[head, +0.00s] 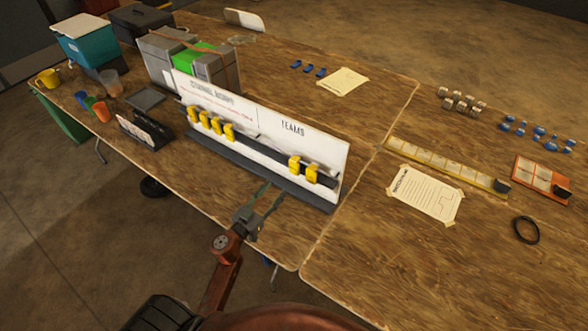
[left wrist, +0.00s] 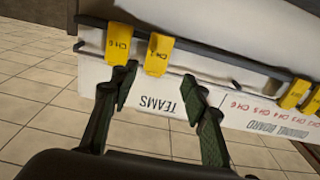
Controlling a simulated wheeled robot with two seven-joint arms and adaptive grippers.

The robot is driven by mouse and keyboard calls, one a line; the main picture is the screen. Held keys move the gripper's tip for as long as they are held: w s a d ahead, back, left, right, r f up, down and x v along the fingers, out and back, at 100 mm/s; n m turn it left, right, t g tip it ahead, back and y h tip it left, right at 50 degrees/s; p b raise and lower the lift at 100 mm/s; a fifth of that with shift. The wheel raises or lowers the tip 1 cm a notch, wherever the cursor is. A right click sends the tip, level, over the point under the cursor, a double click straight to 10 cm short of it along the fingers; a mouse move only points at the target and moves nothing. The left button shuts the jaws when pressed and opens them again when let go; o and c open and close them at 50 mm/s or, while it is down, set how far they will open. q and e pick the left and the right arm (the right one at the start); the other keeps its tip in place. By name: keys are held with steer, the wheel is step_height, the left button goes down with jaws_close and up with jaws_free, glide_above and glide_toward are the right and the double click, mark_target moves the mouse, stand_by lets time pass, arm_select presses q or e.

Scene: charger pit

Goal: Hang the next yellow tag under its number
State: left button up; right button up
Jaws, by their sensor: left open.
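The white board (head: 322,154) stands on the near table, headed with channel lettering at left and TEAMS at right. Several yellow tags (head: 217,125) hang in a row on its left half. Two yellow tags (head: 304,170) hang on the TEAMS half. My left gripper (head: 275,191) is open and empty in front of the board, below those two. In the left wrist view the board is upside down. A tag reading CH 6 (left wrist: 119,42) and another CH tag (left wrist: 158,54), digit unclear, hang just beyond the open fingers (left wrist: 160,75). Red channel numbers (left wrist: 218,95) are printed on the board. My right gripper is not in view.
A dark stand (head: 145,130) and cups (head: 100,111) are left of the board. Grey boxes (head: 168,62) stand behind it. The right table carries a paper sheet (head: 425,194), a yellow strip (head: 445,166) and a black ring (head: 526,230). Its front is clear.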

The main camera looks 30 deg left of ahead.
arm_select(q)
steer(key=b, duration=0.2)
glide_toward(293, 166)
steer(key=w+f, duration=0.2)
steer(key=w, duration=0.3)
steer(key=w+p, duration=0.1)
steer(key=w, duration=0.1)
steer(key=w+r, duration=0.1)
steer(key=w, duration=0.1)
steer(key=shift+d, duration=0.4)
steer(key=shift+w, duration=0.65)
steer(key=shift+c, duration=0.6)
steer(key=c, duration=0.8)
steer(key=shift+r+p, duration=0.9)
steer(key=shift+p, duration=0.4)
